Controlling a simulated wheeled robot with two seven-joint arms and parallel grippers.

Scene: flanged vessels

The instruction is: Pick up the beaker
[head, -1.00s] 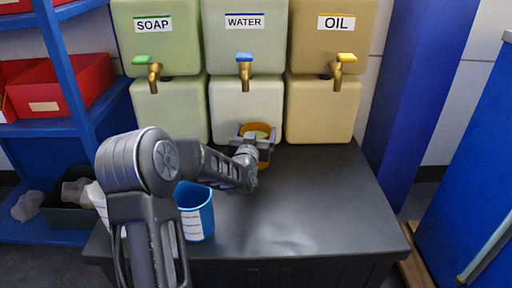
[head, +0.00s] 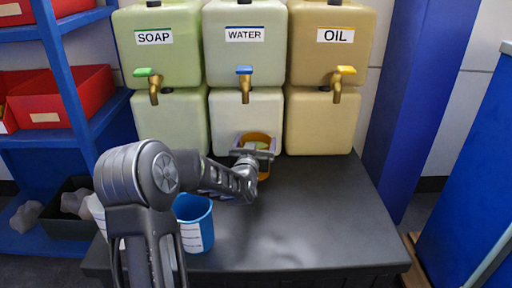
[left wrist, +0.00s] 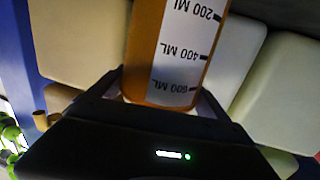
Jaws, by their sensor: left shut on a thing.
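An orange beaker (head: 264,138) is at the back of the dark table, in front of the lower white container under the WATER tap. My left gripper (head: 253,153) is shut on it, with the arm partly hiding it. In the left wrist view the orange beaker (left wrist: 143,60) stands between the two fingers, and its white scale label with ML marks faces the camera. I cannot tell whether its base touches the table. A blue beaker (head: 193,222) with a white label stands at the front left, partly behind my arm. My right gripper is not in view.
SOAP, WATER and OIL containers with taps, such as the blue-handled tap (head: 245,84), stand along the back. A white vessel (head: 97,212) is partly hidden behind my arm. The table's right side (head: 330,215) is clear. Red bins (head: 45,100) sit on the left shelf.

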